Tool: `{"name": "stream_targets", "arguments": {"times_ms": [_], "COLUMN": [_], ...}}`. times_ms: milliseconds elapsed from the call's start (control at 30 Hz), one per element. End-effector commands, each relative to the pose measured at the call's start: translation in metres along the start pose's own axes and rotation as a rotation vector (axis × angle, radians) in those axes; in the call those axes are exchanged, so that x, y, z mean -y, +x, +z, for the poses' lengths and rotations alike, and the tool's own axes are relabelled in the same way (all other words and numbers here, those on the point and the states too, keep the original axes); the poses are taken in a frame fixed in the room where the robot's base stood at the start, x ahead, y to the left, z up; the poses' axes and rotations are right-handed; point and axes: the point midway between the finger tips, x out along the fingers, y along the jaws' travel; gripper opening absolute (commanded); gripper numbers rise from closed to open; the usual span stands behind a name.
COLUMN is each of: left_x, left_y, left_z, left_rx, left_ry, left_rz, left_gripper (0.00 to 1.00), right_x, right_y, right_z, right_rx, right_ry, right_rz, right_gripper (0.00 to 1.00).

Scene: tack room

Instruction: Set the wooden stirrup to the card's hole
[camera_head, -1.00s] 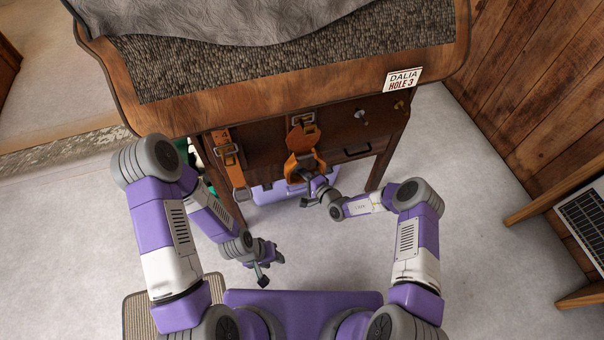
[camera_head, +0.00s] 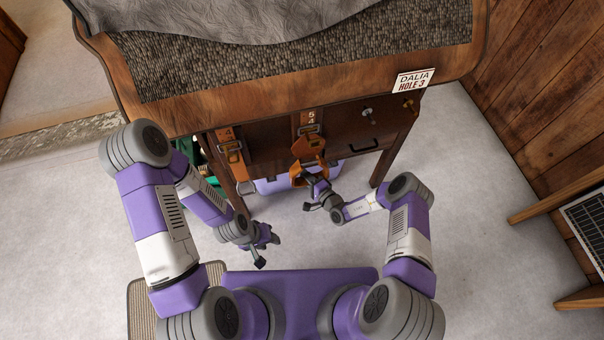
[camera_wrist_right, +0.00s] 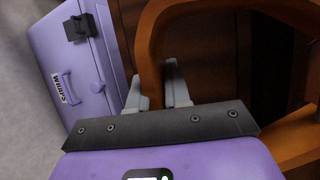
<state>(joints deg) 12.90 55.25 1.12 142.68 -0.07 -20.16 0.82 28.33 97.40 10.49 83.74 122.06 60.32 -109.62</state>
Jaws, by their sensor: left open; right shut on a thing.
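The wooden stirrup (camera_head: 297,175) hangs at the bottom of the middle strap (camera_head: 311,118), below its buckle (camera_head: 309,130). Numbers 5 and 4 show on the strap above that buckle. My right gripper (camera_head: 315,190) is shut on the wooden stirrup; in the right wrist view its fingers (camera_wrist_right: 158,90) sit on either side of the stirrup's wooden side bar (camera_wrist_right: 149,45). The card (camera_head: 413,81) reads "DALIA HOLE 3" and is at the bench's right edge. My left gripper (camera_head: 267,249) is open and empty over the floor, lower left of the stirrup.
A second strap with a buckle (camera_head: 231,148) and a metal stirrup (camera_head: 245,187) hangs to the left. A purple case labelled "WRAPS" (camera_wrist_right: 75,80) stands behind the stirrup. Knobs (camera_head: 367,112) and a drawer handle (camera_head: 362,147) are to the right. The floor in front is clear.

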Motion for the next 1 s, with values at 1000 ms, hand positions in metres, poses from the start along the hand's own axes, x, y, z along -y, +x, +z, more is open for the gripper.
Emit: {"name": "stream_targets", "arguments": {"times_ms": [1000], "left_x": [-0.010], "left_y": [-0.026], "left_z": [0.001], "left_rx": [0.000], "left_ry": [0.001], "left_rz": [0.000], "left_gripper": [0.43], "right_x": [0.002], "right_y": [-0.066], "right_z": [0.000], "right_rx": [0.001], "right_ry": [0.000], "right_rz": [0.003], "right_gripper": [0.38]}}
